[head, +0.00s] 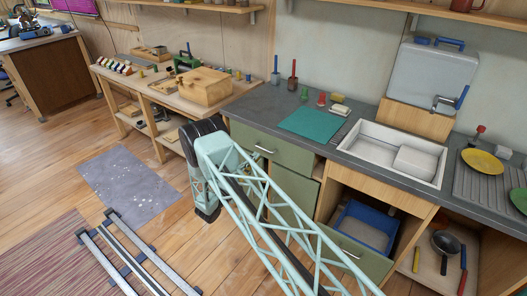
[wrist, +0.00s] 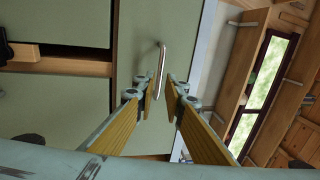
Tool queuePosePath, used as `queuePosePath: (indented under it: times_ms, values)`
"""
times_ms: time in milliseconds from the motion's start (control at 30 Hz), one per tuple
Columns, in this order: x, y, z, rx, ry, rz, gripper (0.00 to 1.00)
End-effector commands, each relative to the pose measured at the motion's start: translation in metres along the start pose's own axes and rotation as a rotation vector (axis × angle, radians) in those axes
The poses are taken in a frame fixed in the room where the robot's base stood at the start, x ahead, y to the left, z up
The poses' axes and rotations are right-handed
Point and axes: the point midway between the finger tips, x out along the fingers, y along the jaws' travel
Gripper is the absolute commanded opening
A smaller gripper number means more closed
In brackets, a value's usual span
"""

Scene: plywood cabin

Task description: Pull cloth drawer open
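A green drawer front with a pale metal bar handle (head: 264,150) sits just under the countertop in the head view; I take it as the cloth drawer, and it looks shut. In the wrist view, turned sideways, the drawer front (wrist: 135,25) and its handle (wrist: 161,62) show ahead of my gripper (wrist: 162,92). My gripper is open, its yellow-padded fingers angled toward the handle. The near end of the handle appears in the gap between the fingertips; contact cannot be told. In the head view my arm hides the gripper. The drawer's inside is hidden.
Below are a green door (head: 294,190) and another green front with a handle (head: 363,257), near a blue bin (head: 345,232). The grey countertop (head: 262,103) carries a teal mat (head: 310,123) and a sink (head: 365,150).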

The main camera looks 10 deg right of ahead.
Motion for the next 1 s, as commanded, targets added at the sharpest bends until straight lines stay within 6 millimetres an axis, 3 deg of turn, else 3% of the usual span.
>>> queuePosePath:
  times_ms: [500,1000]
  values:
    - [0.063,0.001,-0.001,0.0,0.001,0.0,0.11]
    - [0.074,0.0,0.0,-0.001,-0.001,-0.001,0.11]
